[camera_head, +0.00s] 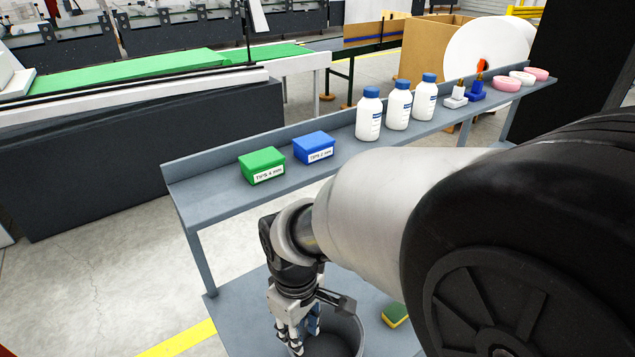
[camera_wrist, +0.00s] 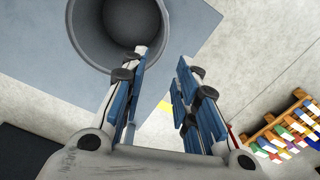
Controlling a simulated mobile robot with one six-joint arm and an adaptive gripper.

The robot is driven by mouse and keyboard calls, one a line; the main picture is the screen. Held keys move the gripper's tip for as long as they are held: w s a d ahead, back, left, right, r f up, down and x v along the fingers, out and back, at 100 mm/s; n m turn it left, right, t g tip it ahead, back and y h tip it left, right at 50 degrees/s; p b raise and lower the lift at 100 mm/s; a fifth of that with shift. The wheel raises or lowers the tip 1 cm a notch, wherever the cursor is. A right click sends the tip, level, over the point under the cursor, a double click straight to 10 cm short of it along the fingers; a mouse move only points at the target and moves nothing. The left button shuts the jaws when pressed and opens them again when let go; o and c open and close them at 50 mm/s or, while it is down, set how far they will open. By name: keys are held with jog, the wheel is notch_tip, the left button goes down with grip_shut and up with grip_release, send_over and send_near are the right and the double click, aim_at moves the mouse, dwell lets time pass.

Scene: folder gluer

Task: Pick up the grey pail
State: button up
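The grey pail (camera_head: 352,324) stands on the lower shelf in the head view, partly hidden behind my gripper and cut off by the bottom edge. In the wrist view the pail (camera_wrist: 82,40) is at the top left, its round mouth facing the camera and its inside dark. My gripper (camera_head: 296,340) points down at the pail's left side in the head view. In the wrist view my gripper (camera_wrist: 164,62) is open with nothing between its fingers. One finger overlaps the pail's mouth and rim; the other lies to the right, outside the rim. I cannot tell whether either touches it.
A yellow-green sponge (camera_head: 395,314) lies right of the pail on the lower shelf. The upper shelf (camera_head: 215,199) above carries a green box (camera_head: 262,166), a blue box (camera_head: 314,147) and several white bottles. A rack of coloured pieces (camera_wrist: 285,128) shows at the right in the wrist view.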

notch_tip(320, 180, down, 12)
jog(key=b, duration=0.4)
jog(key=shift+s+f, duration=0.1)
jog(key=shift+f, duration=0.05)
jog(key=f+b, duration=0.1)
jog(key=f, duration=0.1)
jog(key=f+b, duration=0.1)
jog(key=f, duration=0.2)
jog(key=shift+s+d+f+b, duration=0.1)
jog(key=shift+d+f+b, duration=0.1)
jog(key=shift+b, duration=0.15)
jog(key=shift+r, duration=0.15)
jog(key=shift+c, duration=0.5)
grip_shut()
